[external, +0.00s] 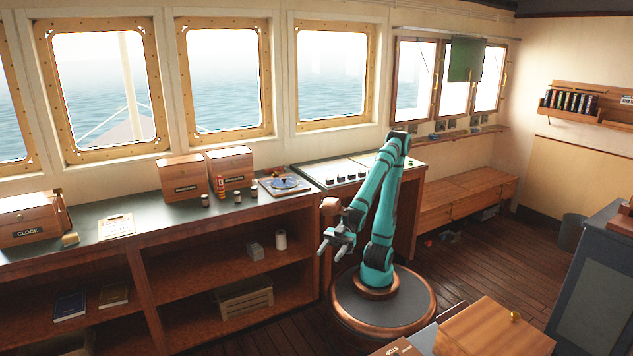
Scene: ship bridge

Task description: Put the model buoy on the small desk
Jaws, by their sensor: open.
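A small upright red and yellow item (220,187), which looks like the model buoy, stands on the long dark counter (130,201) in front of the wooden boxes. My gripper (332,250) is open and empty. It hangs in front of the shelf unit, to the right of and lower in the picture than the red and yellow item, well apart from it. A grey surface (424,340) at the bottom edge, bearing a wooden box (494,330), may be the small desk; most of it is hidden or out of view.
Small dark jars (205,200) stand close to the red and yellow item. A board with a round blue instrument (284,183) lies to its right. A sloped console (350,171) stands behind my arm. A wooden bench (465,197) and open floor (490,255) are at right.

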